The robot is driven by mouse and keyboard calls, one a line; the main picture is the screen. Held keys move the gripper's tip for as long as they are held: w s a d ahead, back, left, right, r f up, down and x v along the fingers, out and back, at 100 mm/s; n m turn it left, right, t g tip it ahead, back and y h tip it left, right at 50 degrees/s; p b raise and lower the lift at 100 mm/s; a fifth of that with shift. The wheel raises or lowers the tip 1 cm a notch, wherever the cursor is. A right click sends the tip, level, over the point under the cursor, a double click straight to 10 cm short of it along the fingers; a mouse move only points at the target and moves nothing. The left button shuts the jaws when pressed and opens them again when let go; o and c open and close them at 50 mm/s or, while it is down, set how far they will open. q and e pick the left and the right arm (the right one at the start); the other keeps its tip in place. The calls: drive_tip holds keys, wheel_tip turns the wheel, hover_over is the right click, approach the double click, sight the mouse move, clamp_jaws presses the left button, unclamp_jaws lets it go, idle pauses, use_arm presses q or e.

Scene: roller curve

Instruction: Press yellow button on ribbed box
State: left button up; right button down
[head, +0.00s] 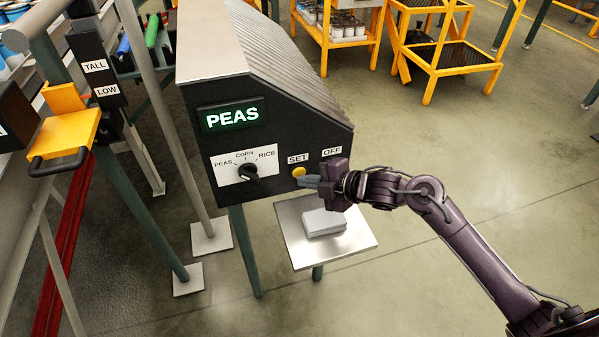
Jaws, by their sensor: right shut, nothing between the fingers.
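The ribbed box (225,115) is dark with a ribbed slanting grey top and stands on green legs. Its front has a lit green PEAS display (232,116) and a dial (248,172) with PEAS, CORN and RICE marks. The yellow button (299,171) is below the SET label, at the right of the front. My right gripper (308,181) is shut and empty, its fingertips just below and right of the yellow button. I cannot tell whether they touch it. An OFF label (332,151) is above the gripper, and what lies below that label is hidden. My left gripper is not in view.
A small grey shelf (350,246) with a pale block (323,222) on it is under my right gripper. Yellow racks (455,55) stand at the back right. A yellow flap (62,136) and frame posts crowd the left. The floor at right is open.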

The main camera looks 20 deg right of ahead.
drive_tip(key=shift+s, duration=0.4)
drive_tip(key=shift+s+d+p, duration=0.1)
drive_tip(key=shift+s+p, duration=0.75)
drive_tip(key=shift+s, duration=1.7)
